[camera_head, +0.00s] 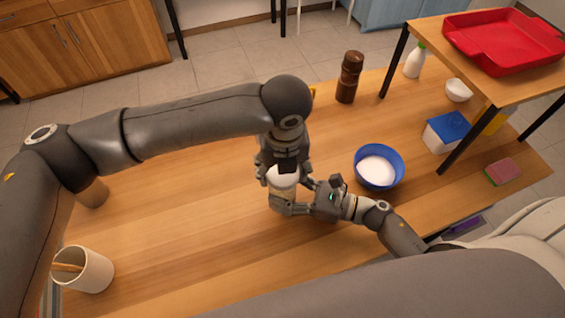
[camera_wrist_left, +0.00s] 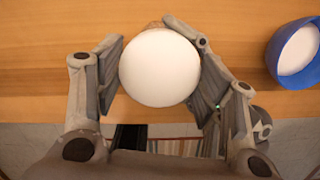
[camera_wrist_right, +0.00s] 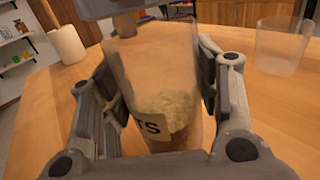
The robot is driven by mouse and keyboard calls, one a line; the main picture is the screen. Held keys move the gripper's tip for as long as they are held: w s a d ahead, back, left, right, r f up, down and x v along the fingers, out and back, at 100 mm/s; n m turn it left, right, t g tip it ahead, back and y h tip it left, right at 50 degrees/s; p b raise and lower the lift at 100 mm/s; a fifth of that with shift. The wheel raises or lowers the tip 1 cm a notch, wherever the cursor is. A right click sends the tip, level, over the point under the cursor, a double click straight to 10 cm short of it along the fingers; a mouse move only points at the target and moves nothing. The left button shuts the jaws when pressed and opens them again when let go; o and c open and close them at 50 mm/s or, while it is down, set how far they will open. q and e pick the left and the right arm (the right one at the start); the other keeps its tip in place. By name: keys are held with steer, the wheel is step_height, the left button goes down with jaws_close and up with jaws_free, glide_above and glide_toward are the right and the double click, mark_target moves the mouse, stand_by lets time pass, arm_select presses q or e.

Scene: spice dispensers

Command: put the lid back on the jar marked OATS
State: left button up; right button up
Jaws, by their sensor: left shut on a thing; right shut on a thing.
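The jar (camera_head: 281,196) stands on the table, clear-walled with pale flakes low inside. Its label, partly hidden in the right wrist view (camera_wrist_right: 152,126), reads "TS". My right gripper (camera_head: 297,197) is shut on the jar's sides. A round white lid (camera_wrist_left: 160,67) is between the fingers of my left gripper (camera_wrist_left: 158,80), which is shut on it. In the head view, the lid (camera_head: 283,177) is at the top of the jar, under my left gripper (camera_head: 283,168). I cannot tell whether the lid touches the rim.
A blue bowl (camera_head: 393,184) of white contents stands right of the jar. A brown grinder (camera_head: 348,78) stands behind. A white cup (camera_head: 95,268) with wooden utensils is front left. A clear glass (camera_wrist_right: 285,45) stands beyond the jar.

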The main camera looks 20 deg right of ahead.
arm_select(q)
steer(key=shift+f, duration=0.6)
stand_by(0.5)
steer(key=m, duration=0.6)
steer(key=shift+w+h, duration=0.1)
steer(key=shift+h, duration=0.3)
steer(key=m+g, duration=0.1)
steer(key=m, duration=0.6)
steer(key=o, duration=0.9)
steer(key=shift+r, duration=2.3)
